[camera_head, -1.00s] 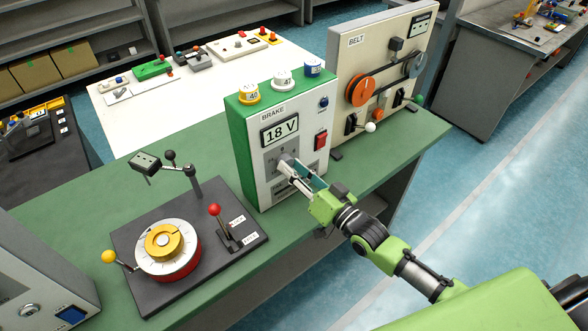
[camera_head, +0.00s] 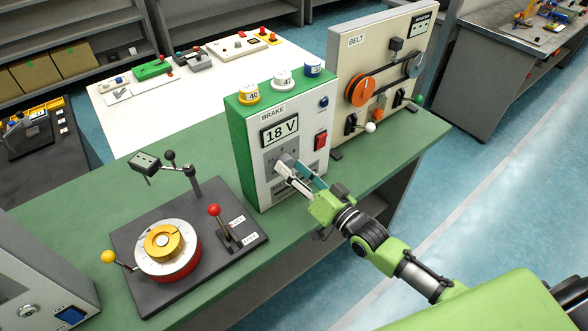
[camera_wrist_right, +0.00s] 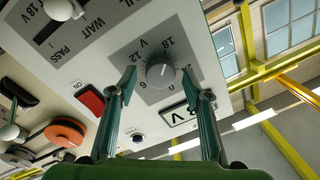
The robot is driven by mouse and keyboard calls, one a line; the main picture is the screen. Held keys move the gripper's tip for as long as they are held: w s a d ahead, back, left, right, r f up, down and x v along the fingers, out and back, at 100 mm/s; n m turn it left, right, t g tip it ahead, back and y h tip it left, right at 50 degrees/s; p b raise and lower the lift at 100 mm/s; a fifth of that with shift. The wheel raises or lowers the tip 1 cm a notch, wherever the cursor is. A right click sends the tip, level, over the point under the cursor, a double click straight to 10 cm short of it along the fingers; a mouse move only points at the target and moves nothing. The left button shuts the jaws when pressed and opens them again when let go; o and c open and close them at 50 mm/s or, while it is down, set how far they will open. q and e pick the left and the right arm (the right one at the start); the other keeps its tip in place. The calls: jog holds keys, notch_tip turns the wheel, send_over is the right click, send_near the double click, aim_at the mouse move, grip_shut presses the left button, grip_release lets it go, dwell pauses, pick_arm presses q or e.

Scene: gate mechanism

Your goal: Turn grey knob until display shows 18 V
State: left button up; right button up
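The green and white BRAKE box (camera_head: 262,145) stands on the green bench, and its display (camera_head: 280,132) reads 18 V. The grey knob (camera_wrist_right: 160,72) is on the box's front panel, ringed by a voltage scale. My right gripper (camera_wrist_right: 159,75) has its two fingers spread on either side of the knob, with a visible gap on both sides. In the head view the right gripper (camera_head: 292,168) is at the panel below the display and partly hides the knob. My left gripper is in neither view.
A red switch (camera_head: 321,140) is right of the knob. A BELT panel (camera_head: 372,50) stands to the right, and a dark plate (camera_head: 142,232) with a dial and red-topped lever is to the left.

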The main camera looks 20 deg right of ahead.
jog(key=v, duration=1.2)
dwell(0.6)
jog(key=s+d+f+n+g+h+b, duration=0.1)
jog(key=s+d+f+g+h+b, duration=0.2)
jog(key=f, duration=1.5)
jog(key=s+d+f+g+h+b, duration=0.1)
jog(key=s+d+f+g+h, duration=0.3)
jog(key=f, duration=1.3)
jog(key=s+f+n+g+b, duration=0.15)
jog(key=s+f+g, duration=0.25)
jog(key=s+f, duration=1.05)
jog(key=s+a+f+n+g, duration=0.1)
jog(key=s+a+f+g, duration=0.1)
jog(key=s+f, duration=0.3)
jog(key=s+a+f+n+g+b, duration=0.1)
jog(key=s+a+f+g, duration=0.2)
jog(key=s, duration=0.9)
notch_tip(320, 180, down, 2)
jog(key=shift+s+a+f, duration=0.1)
jog(key=shift+s+a, duration=0.2)
